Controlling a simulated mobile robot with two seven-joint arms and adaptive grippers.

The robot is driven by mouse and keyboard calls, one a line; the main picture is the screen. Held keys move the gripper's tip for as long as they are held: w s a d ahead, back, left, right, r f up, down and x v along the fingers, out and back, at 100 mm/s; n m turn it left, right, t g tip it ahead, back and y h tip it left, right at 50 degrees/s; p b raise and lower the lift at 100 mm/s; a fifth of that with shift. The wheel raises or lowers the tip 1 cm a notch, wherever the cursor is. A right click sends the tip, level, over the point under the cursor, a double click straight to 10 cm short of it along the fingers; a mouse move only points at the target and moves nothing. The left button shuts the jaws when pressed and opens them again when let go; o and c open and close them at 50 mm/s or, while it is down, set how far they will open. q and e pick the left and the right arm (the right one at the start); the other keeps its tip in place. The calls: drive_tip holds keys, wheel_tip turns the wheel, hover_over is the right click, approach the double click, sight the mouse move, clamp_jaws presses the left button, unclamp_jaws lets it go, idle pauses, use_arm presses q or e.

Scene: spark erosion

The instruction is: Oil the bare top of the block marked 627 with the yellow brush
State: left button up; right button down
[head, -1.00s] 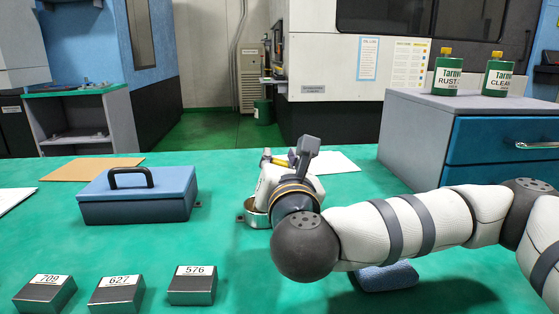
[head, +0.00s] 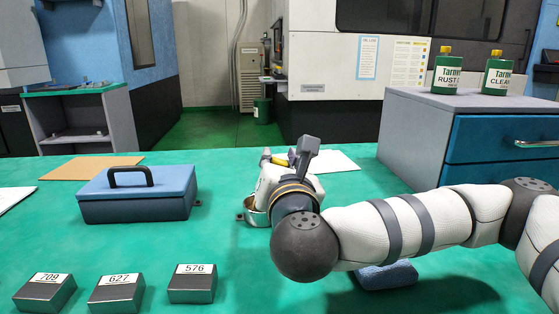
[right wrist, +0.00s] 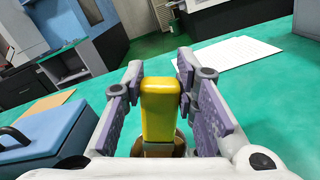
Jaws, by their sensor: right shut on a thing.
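The block marked 627 (head: 117,293) sits at the front left of the green table, between blocks 709 and 576, label facing up. My right gripper (head: 292,158) is far to its right and behind it. In the right wrist view my right gripper (right wrist: 160,78) is shut on the yellow brush (right wrist: 158,108), whose handle stands between the two fingers. Only a bit of the brush (head: 281,160) shows in the head view. A metal dish (head: 254,215) is beneath the gripper, partly hidden by it. The bristles are hidden. My left gripper is not in view.
Block 709 (head: 45,292) and block 576 (head: 193,284) flank block 627. A blue toolbox (head: 138,200) stands behind them. A blue cloth-like pad (head: 386,277) lies under my right arm. A paper sheet (head: 335,162) lies behind the gripper. The table between the blocks and dish is clear.

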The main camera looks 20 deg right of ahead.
drive_tip(key=shift+f, duration=0.1)
wheel_tip(320, 180, up, 7)
drive_tip(key=p, duration=0.5)
drive_tip(key=shift+r, duration=0.2)
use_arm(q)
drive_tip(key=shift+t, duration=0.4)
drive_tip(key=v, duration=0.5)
use_arm(e)
drive_tip(key=shift+f, duration=0.2)
